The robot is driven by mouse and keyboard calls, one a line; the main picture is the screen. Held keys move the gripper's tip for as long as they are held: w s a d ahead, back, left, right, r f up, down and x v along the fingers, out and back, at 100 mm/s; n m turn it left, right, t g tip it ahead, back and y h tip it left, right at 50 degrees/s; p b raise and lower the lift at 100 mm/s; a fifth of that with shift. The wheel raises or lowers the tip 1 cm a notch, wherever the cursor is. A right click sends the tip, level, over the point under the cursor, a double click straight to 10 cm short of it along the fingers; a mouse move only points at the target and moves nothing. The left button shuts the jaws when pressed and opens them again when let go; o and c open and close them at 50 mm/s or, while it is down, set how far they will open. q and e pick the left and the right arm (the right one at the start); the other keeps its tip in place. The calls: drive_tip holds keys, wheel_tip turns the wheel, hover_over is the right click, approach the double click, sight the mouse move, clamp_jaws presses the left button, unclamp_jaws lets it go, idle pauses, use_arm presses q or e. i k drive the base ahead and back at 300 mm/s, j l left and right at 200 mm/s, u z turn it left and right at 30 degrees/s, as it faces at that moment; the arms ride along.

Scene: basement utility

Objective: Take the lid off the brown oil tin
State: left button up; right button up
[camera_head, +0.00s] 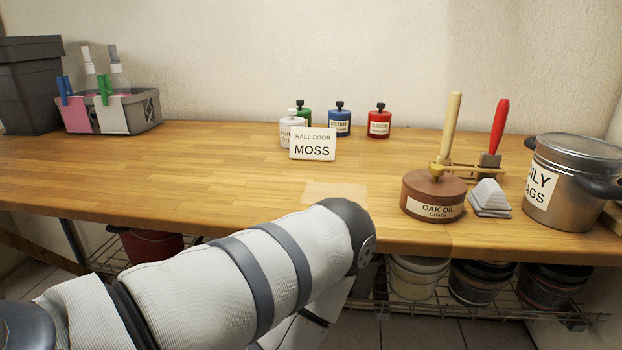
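The brown oil tin (418,206) stands upright near the bench's front edge, right of centre, with a label reading OAK OIL. Its brown lid (418,183) sits on top, with a brass knob (437,171) in the middle. My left arm reaches in from the lower left and bends at the front edge of the bench, left of the tin and apart from it. Neither of my grippers shows in the head view.
A steel OILY RAGS pot (575,200), folded grey cloths (489,198) and a rack with upright-handled tools (470,172) crowd the tin's right and back. Small paint jars (379,122) and a MOSS card (312,145) stand behind. The bench (210,180) left of the tin is clear.

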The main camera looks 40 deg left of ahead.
sight(433, 181)
drive_tip(key=u, duration=0.75)
